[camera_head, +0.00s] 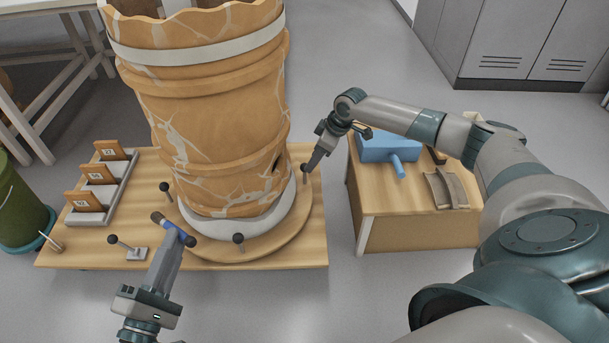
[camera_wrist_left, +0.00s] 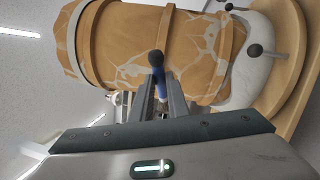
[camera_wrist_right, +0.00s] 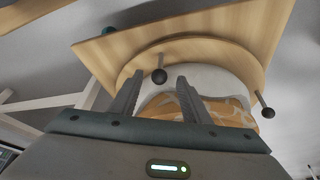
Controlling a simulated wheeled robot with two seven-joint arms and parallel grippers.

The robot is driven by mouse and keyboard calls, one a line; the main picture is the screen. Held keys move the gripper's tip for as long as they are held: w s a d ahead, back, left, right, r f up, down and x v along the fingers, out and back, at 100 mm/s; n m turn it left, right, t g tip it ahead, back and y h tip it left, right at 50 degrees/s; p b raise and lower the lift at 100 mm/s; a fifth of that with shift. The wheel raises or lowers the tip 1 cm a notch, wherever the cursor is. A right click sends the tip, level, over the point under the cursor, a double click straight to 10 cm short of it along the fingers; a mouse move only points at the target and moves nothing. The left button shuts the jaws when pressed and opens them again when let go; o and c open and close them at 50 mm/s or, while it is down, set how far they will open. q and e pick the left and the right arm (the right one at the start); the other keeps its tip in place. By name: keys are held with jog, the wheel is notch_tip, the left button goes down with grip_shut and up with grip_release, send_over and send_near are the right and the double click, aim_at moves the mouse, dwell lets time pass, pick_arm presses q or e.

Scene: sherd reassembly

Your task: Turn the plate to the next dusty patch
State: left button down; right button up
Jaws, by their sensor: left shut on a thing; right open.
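The round wooden plate (camera_head: 262,248) lies on a wooden board, with upright dark-knobbed pegs around its rim. On it stands a large orange-brown jar (camera_head: 215,120) with pale veins and patches, in a white ring base (camera_head: 225,228). I cannot tell which pale areas are dust. My left gripper (camera_head: 177,236), at the plate's front left, is shut on a blue-handled tool (camera_wrist_left: 159,86) with a dark round end. My right gripper (camera_head: 308,168) is open at the plate's right rim, its fingers on either side of a peg knob (camera_wrist_right: 159,76) in the right wrist view; contact is unclear.
A rack with numbered sherds (camera_head: 103,175) stands on the board's left. A small stand with a knobbed rod (camera_head: 137,254) sits at front left. A side table (camera_head: 410,220) at right holds a blue object (camera_head: 388,147) and a curved piece. A green bucket (camera_head: 20,215) stands far left.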

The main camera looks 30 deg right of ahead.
jog(key=b+x, duration=0.4)
jog(key=x, duration=0.4)
jog(key=shift+a+f, duration=0.1)
jog(key=shift+f, duration=0.1)
grip_shut()
